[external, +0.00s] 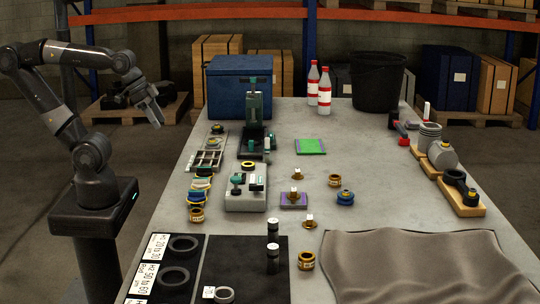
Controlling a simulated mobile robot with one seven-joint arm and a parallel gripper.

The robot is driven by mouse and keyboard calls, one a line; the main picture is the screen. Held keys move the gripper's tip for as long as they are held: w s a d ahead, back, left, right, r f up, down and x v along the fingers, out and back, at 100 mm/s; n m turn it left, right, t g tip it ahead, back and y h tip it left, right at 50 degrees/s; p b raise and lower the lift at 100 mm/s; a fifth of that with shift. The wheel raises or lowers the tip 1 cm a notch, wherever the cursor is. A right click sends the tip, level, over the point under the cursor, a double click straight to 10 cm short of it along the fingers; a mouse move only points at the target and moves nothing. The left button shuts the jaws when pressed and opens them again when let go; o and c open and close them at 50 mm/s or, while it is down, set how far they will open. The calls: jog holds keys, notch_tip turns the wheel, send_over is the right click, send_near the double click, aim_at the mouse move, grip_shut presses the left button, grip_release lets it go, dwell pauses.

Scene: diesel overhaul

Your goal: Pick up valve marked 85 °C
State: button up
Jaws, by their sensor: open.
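Several small brass valves with white tops stand on the grey table (380,180). One valve (297,175) is near the middle, one (294,194) is on or over a purple pad (294,203), and one (309,222) is closer to the front. Their markings are too small to read, so I cannot tell which is marked 85 °C. My gripper (155,102) is open and appears empty, held in the air left of the table, well apart from the valves.
Brass-coloured rings (306,261) and a blue-topped part (345,197) stand near the valves. Two black cylinders (273,245) stand at the front on a dark mat. A blue box (239,88), bottles (325,88) and a black bucket (378,82) are at the back. A grey cloth (425,265) covers the front right.

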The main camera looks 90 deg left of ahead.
jog(key=w+r+g, duration=0.1)
jog(key=w+r, duration=0.3)
jog(key=w, duration=0.7)
jog(key=g, duration=0.3)
send_over(298, 170)
jog(key=f, duration=1.9)
jog(key=shift+s+d+f, duration=0.1)
jog(key=shift+s+d, duration=0.15)
jog(key=shift+s, duration=0.1)
jog(key=shift+w+a+f, duration=0.15)
jog(key=shift+a+f, duration=0.05)
jog(key=shift+f, duration=1.15)
jog(key=shift+w+a+f, duration=0.1)
jog(key=shift+a+f, duration=0.1)
jog(key=shift+f, duration=1.1)
jog(key=shift+c, duration=0.4)
